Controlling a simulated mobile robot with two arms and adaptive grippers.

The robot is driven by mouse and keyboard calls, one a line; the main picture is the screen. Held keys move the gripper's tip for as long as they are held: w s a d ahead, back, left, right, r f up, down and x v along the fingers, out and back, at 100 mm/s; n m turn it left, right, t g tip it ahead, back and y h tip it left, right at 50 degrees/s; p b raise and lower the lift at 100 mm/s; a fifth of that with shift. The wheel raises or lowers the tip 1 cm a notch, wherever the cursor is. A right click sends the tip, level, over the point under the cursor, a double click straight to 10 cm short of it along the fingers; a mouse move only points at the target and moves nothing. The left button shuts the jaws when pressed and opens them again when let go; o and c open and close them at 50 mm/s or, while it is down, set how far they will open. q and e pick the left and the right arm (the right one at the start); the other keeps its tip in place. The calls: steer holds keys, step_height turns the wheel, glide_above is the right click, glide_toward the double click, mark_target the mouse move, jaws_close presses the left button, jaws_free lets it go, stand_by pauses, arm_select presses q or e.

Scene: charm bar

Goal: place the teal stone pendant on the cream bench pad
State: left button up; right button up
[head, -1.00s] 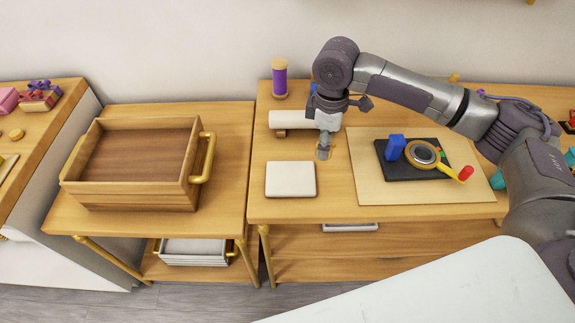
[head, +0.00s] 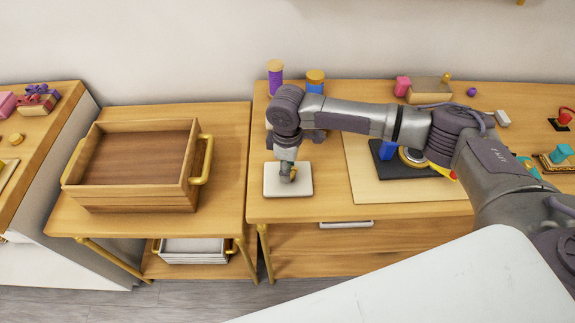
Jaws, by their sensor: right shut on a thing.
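The cream bench pad (head: 272,181) lies flat on the wooden bench, left of the large tan mat. My right gripper (head: 288,175) points down over the middle of the pad. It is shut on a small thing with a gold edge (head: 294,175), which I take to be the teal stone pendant. The fingers hide most of it, and its teal colour does not show clearly. I cannot tell whether it touches the pad. My left gripper is out of view.
Spools, one purple (head: 276,78) and one blue (head: 315,82), stand behind my arm. A wooden crate (head: 135,195) stands on the left table.

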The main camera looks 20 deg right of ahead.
steer(key=o, duration=1.2)
steer(key=shift+f, duration=0.1)
steer(key=shift+c, duration=0.2)
step_height(320, 180, up, 12)
steer(key=b, duration=0.2)
